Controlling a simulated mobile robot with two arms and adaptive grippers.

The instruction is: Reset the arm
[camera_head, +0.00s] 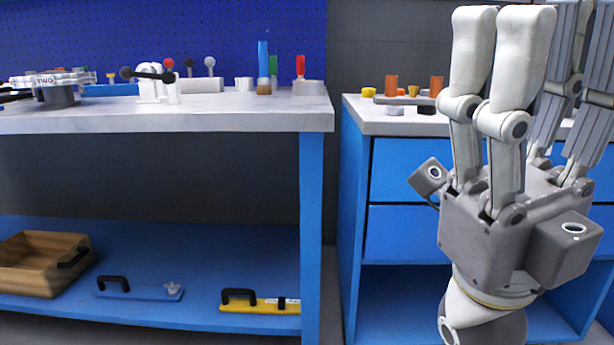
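My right gripper (548,62) is raised, large and close to the camera at the right. Its white and grey fingers point upward and stand apart, with nothing seen between them. It hides part of the right cabinet. My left gripper is not in view.
The left workbench (225,116) carries a white lever device (152,83) and several small items. Its blue shelf holds a wooden box (40,262), a blue handled piece (140,290) and a yellow one (262,304). The blue cabinet (405,170) has small parts on top.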

